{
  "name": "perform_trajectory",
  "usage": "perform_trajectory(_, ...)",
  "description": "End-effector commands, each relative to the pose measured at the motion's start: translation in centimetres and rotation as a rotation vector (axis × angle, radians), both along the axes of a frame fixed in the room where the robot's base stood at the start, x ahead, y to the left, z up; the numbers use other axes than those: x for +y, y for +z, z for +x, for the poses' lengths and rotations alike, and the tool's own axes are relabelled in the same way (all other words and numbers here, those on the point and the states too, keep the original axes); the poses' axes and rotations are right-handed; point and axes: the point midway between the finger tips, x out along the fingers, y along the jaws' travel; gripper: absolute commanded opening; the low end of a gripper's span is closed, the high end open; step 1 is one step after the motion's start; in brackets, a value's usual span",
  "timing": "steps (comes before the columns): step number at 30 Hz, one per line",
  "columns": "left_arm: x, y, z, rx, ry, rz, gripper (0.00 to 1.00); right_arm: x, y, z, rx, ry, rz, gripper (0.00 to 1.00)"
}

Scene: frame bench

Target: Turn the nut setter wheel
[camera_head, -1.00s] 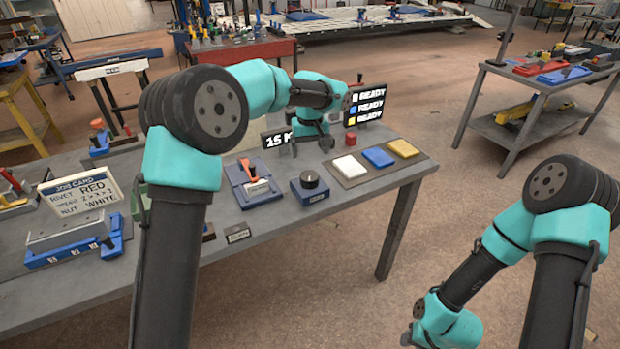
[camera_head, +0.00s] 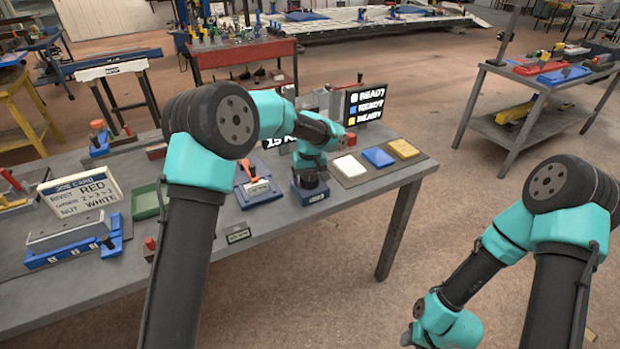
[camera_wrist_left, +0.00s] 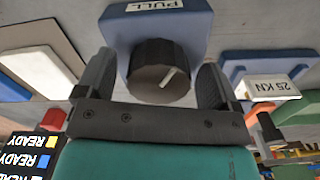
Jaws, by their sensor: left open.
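The wheel is a black round knob (camera_wrist_left: 160,72) with a white pointer line on its face, mounted on a blue base (camera_wrist_left: 187,22) with a label reading PULL. In the head view the blue base (camera_head: 309,195) stands near the table's front edge, with its knob mostly covered by my left gripper (camera_head: 309,174). In the left wrist view my left gripper (camera_wrist_left: 155,88) is open, one finger on each side of the knob. Whether the fingers touch it is unclear. My right gripper (camera_head: 409,337) hangs off the table at the lower edge, its fingers barely visible.
White, blue (camera_head: 378,157) and yellow pads lie on a mat right of the wheel. A READY display (camera_head: 364,104) stands behind. A blue fixture with an orange lever (camera_head: 258,188) is close on the left. A job card (camera_head: 80,191) reads rivet RED, nut WHITE.

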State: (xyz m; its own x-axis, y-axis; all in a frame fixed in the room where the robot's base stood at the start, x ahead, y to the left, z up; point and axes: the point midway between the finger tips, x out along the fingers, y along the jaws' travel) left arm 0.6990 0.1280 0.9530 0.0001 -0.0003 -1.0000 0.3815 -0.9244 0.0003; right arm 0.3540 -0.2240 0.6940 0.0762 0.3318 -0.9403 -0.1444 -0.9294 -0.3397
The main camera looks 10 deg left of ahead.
Motion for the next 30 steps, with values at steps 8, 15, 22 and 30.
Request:
perform_trajectory(8,0.01,0.04,0.01,0.000,0.000,0.000,0.67,0.00,0.00,0.00,0.000,0.000,0.000,0.43)
perform_trajectory(15,0.01,0.05,0.01,0.000,0.000,0.000,0.44,0.00,0.00,0.00,0.000,0.000,0.000,0.43)
perform_trajectory(22,0.01,0.06,0.01,0.000,-0.004,0.000,0.38,0.00,0.00,0.00,0.000,0.000,0.000,0.43)
perform_trajectory(30,0.06,0.07,-0.01,0.000,-0.065,0.000,0.38,0.00,0.00,0.00,0.000,0.000,0.000,0.43)
